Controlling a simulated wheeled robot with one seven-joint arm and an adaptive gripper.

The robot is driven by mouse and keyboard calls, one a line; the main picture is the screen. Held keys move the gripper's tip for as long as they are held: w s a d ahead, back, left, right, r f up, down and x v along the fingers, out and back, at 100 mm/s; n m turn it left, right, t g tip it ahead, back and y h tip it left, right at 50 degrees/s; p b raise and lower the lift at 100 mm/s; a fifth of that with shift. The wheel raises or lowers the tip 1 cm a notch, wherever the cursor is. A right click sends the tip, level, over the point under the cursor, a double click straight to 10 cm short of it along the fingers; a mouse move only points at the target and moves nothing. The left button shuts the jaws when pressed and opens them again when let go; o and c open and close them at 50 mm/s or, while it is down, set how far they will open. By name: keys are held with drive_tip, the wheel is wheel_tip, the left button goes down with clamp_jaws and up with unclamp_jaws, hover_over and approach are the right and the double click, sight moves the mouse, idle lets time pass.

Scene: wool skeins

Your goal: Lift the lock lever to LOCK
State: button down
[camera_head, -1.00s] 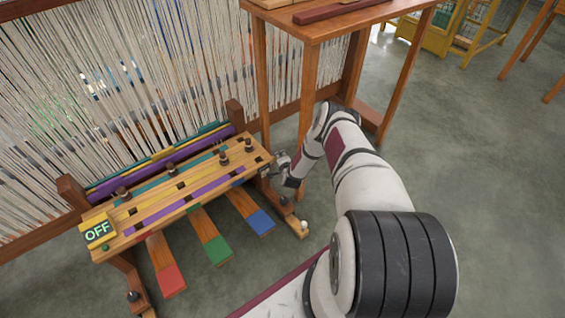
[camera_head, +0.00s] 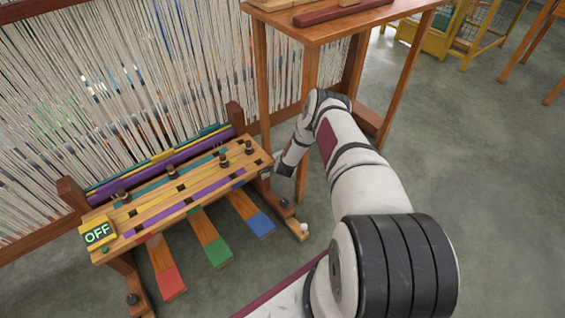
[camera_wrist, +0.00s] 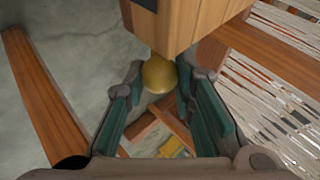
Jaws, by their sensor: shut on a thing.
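In the wrist view, a round brass-coloured knob (camera_wrist: 158,75) sits between the fingertips of my gripper (camera_wrist: 160,86). My gripper is shut on this knob, which appears to be the end of the lock lever. The knob is close against the end of a wooden block; the rest of the lever is hidden. In the head view, my gripper is at the right end of the wooden treadle bench (camera_head: 150,216), and its fingers and the knob are mostly hidden.
Red (camera_head: 172,283), green (camera_head: 218,251) and blue (camera_head: 261,224) tipped treadles stick out below the bench. Loom threads (camera_head: 100,90) stand behind it. A wooden table (camera_head: 320,28) stands close behind my arm.

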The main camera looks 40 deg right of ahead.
drive_tip(key=shift+w+r+g+b, duration=0.35)
drive_tip(key=shift+w+r, duration=0.25)
drive_tip(key=shift+w, duration=0.15)
drive_tip(key=shift+w+r, duration=0.45)
drive_tip(key=shift+w, duration=0.05)
drive_tip(key=c, duration=1.3)
unclamp_jaws()
drive_tip(key=shift+c, duration=0.2)
drive_tip(key=shift+s, duration=0.1)
drive_tip(key=shift+s, duration=0.1)
drive_tip(key=v, duration=1.1)
drive_tip(key=shift+s+a+r, duration=0.2)
drive_tip(key=shift+r, duration=0.05)
